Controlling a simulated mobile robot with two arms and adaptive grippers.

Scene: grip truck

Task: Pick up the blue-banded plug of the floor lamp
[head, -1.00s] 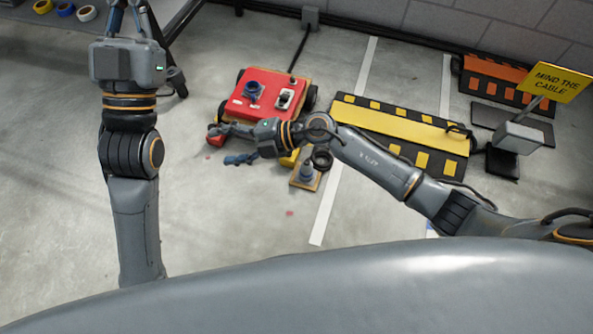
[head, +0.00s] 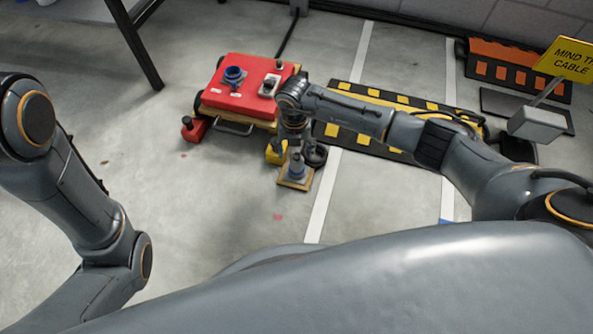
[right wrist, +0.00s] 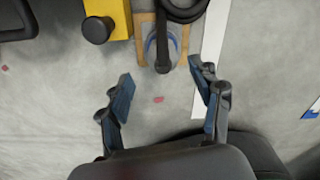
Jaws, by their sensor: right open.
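The plug (head: 297,165), grey with a blue band, stands on a small wooden board (head: 288,181) on the floor. My right gripper (head: 293,130) is over that board, pointing down, and partly covers the things around it. In the right wrist view the plug (right wrist: 162,52) shows from above as a dark upright part with a blue-grey ring around its base. The right gripper (right wrist: 163,77) is open there, with its blue-padded fingertips apart and just short of the plug, nothing between them. My left arm shows at the left, but its gripper is outside the picture.
A yellow block with a dark knob (head: 276,153) and a black coil (head: 316,156) stand close beside the board. Behind is a red-topped cart (head: 240,103); a red block (head: 193,130) is near its corner. A yellow-black cable ramp (head: 345,133) lies right. The floor in front is clear.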

